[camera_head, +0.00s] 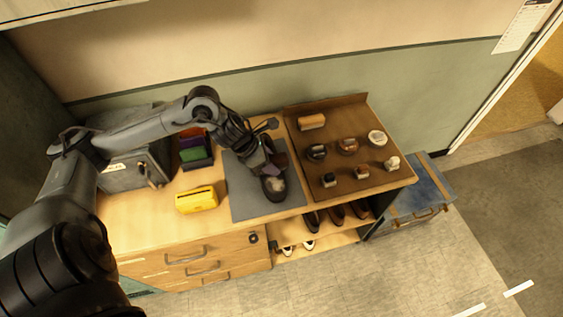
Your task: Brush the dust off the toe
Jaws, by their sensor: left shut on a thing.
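A dark shoe (274,196) stands on the grey mat (241,204) on the wooden bench, its toe end towards the front. A pale dusty patch (275,184) shows on it. My left gripper (268,164) reaches down over the back of the shoe from the left. It is shut on a small dark purplish thing (281,160), which is partly hidden by the fingers; I cannot tell whether it is a brush or a cloth, or whether it touches the shoe. My right gripper is not in view.
Right of the mat, a brown board (361,183) holds a wooden-backed block (312,121) and several small tins and jars.

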